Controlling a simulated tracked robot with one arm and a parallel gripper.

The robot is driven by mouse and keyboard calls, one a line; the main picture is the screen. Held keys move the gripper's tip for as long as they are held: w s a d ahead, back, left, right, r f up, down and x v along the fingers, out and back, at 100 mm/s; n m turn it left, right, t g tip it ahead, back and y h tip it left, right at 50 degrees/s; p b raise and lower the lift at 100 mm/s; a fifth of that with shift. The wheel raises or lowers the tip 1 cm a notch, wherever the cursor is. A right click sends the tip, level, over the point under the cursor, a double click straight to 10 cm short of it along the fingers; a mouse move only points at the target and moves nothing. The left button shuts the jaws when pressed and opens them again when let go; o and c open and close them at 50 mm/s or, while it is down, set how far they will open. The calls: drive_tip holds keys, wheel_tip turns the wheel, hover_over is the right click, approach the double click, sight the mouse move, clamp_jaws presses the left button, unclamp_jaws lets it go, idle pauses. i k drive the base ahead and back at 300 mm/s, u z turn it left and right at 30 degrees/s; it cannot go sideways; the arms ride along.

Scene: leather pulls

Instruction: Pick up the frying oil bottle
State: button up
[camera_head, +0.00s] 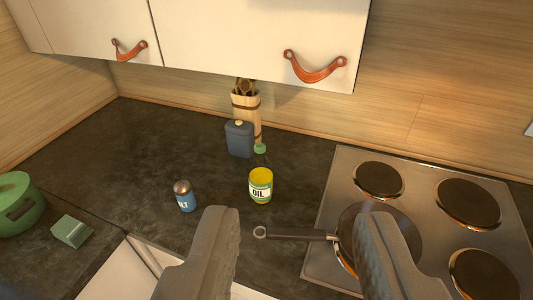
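The frying oil bottle (261,186) stands upright on the dark countertop, left of the stove. It is yellow, with a white and green label reading "OIL", a clear neck and a green cap. My gripper (292,213) is open, its two grey fingers wide apart at the bottom of the view. Nothing is between the fingertips. The bottle appears beyond the fingertips, nearer the left finger in the picture and apart from both.
A blue canister (240,140) and a wooden utensil holder (246,106) stand behind. A pan (300,234) sits on the stove (328,195), its handle pointing left. Wall cabinets (240,40) hang above. A green pot (20,205) and box (71,232) are left.

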sight(261, 168)
drive_tip(key=z, duration=0.05)
drive_tip(key=i, duration=0.9)
drive_tip(key=u, duration=0.6)
